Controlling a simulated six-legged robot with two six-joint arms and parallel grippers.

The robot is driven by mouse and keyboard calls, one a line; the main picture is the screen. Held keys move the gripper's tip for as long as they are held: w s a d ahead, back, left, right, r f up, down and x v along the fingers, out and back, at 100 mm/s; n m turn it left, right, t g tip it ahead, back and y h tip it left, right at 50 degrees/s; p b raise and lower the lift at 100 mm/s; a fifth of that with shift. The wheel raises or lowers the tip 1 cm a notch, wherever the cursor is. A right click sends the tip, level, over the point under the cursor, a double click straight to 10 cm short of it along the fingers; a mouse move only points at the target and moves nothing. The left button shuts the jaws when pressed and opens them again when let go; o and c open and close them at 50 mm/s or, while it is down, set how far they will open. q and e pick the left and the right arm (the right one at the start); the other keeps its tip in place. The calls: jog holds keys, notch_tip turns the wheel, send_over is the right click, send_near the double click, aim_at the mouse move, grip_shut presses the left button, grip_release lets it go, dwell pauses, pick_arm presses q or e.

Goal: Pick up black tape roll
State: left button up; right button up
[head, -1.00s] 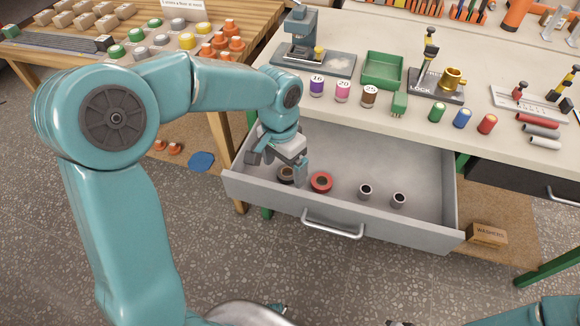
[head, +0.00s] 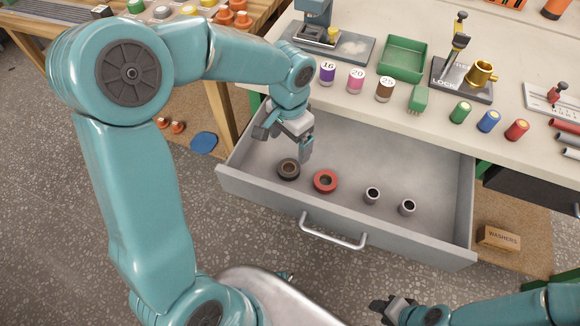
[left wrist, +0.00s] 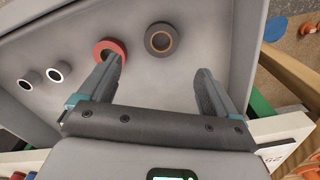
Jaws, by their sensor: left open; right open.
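The black tape roll (head: 288,169) lies flat in the open grey drawer (head: 420,184), near its left end. A red tape roll (head: 325,181) lies just to its right. My left gripper (head: 290,144) is open and empty above the drawer, behind the black roll in the head view. In the left wrist view the black roll (left wrist: 161,38) shows beyond and between the open fingers (left wrist: 155,80), apart from both. One finger overlaps the red roll (left wrist: 109,52) in that view. My right gripper (head: 388,308) is open and low at the bottom of the head view, far from the drawer.
Two small grey cylinders (head: 372,195) stand in the drawer right of the red roll. The drawer front with its handle (head: 332,236) and the bench edge above bound the space. A washers box (head: 498,237) sits at the right.

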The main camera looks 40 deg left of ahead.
pick_arm(q)
send_over(287, 169)
jog(key=f, duration=0.4)
jog(key=shift+w+d+f, duration=0.1)
jog(key=shift+d+f, duration=0.15)
jog(key=shift+f, duration=0.1)
jog(key=f, duration=0.3)
jog(key=f+b, duration=0.1)
jog(key=f, duration=0.1)
jog(key=shift+a, duration=0.25)
jog(key=shift+f, duration=0.35)
jog(key=shift+r, duration=0.1)
jog(key=c, duration=1.1)
